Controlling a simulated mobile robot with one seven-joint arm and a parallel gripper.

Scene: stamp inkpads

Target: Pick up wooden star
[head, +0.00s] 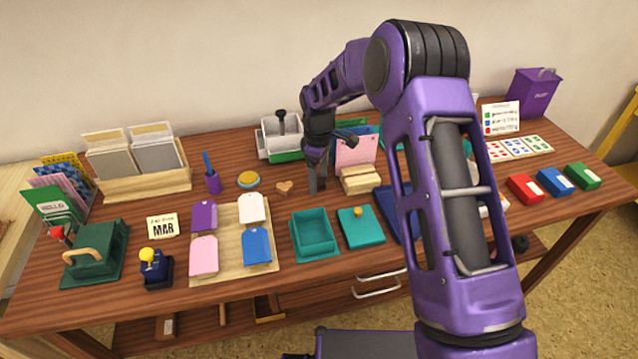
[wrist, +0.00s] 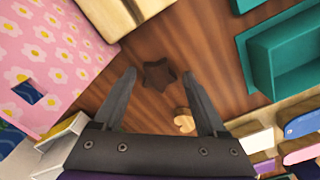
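The wooden star (wrist: 159,76) is small and dark brown, lying on the brown table. In the wrist view it shows between and just past my fingertips. My gripper (wrist: 160,88) is open, with a finger on either side of the star in the picture and nothing held. I cannot tell how high the fingertips are above the table. In the head view, my gripper (head: 317,182) points down near the middle of the table.
A light wooden heart (wrist: 183,121) lies close to the right finger; it also shows in the head view (head: 284,187). Bare table surrounds the star.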

